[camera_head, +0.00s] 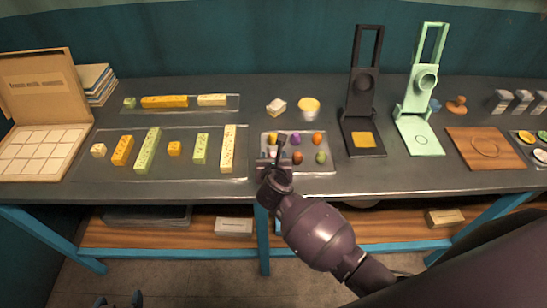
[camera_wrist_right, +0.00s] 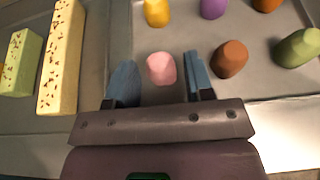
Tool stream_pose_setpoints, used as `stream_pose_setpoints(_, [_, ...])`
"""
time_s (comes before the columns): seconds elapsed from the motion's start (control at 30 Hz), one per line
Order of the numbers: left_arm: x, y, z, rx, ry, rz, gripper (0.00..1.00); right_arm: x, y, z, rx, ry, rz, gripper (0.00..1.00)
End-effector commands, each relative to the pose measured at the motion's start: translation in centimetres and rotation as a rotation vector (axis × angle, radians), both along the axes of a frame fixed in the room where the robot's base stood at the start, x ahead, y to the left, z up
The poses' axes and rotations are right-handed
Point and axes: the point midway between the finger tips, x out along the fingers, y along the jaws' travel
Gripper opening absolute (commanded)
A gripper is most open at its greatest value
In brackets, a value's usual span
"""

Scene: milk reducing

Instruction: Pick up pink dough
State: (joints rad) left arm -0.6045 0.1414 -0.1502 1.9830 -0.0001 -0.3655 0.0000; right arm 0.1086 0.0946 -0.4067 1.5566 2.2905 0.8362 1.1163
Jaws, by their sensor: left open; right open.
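The pink dough (camera_wrist_right: 161,68) is a small rounded lump on a grey tray (camera_wrist_right: 170,30). In the right wrist view it lies between the blue fingertips of my open right gripper (camera_wrist_right: 161,80), with a gap visible on each side. In the head view my right gripper (camera_head: 271,156) is over the left front of the tray (camera_head: 310,169) and largely hides the pink dough. The fingertips of my left gripper (camera_head: 120,300) show at the bottom left edge of the head view, open, empty and far from the table top.
Brown dough (camera_wrist_right: 229,58) is just right of the right finger, with green dough (camera_wrist_right: 299,47) beyond. Yellow (camera_wrist_right: 157,12), purple (camera_wrist_right: 213,8) and orange lumps form the back row. Speckled bars (camera_head: 228,148) lie on a tray to the left. A black press (camera_head: 364,110) stands to the right.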

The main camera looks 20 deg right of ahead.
Motion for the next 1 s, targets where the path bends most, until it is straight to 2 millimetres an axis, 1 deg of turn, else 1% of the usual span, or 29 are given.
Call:
stream_pose_setpoints(0.03, [0.0, 0.0, 0.0, 0.0, 0.001, 0.0, 0.74, 0.6, -0.2, -0.2, -0.004, 0.0, 0.002, 0.48])
stream_pose_setpoints(0.1, [-0.1, 0.0, -0.1, 0.0, 0.001, 0.0, 0.74, 1.2, -0.3, -0.5, -0.002, 0.001, 0.001, 0.48])
stream_pose_setpoints(0.2, [-0.1, 0.0, -0.1, 0.0, 0.001, 0.0, 0.74, 1.7, -0.5, -0.8, -0.001, 0.0, 0.0, 0.48])
stream_pose_setpoints(0.47, [-0.1, 0.0, -0.2, 0.0, 0.002, 0.0, 0.74, 1.9, -0.6, -0.9, 0.001, 0.001, 0.001, 0.48])
stream_pose_setpoints(0.5, [-0.1, 0.0, -0.2, 0.0, 0.002, 0.0, 0.74, 1.9, -0.6, -0.9, 0.001, 0.001, 0.001, 0.45])
stream_pose_setpoints(0.57, [-0.1, 0.0, -0.2, 0.0, 0.002, 0.0, 0.74, 1.9, -0.6, -0.9, 0.001, 0.001, 0.001, 0.36])
stream_pose_setpoints(0.7, [-0.1, 0.0, -0.2, 0.0, 0.002, 0.0, 0.74, 1.9, -0.5, -0.9, 0.0, 0.0, 0.001, 0.14])
stream_pose_setpoints(1.0, [-0.1, 0.0, -0.1, 0.0, 0.003, 0.0, 0.74, 1.9, -0.5, -0.5, 0.001, 0.0, 0.001, 0.13])
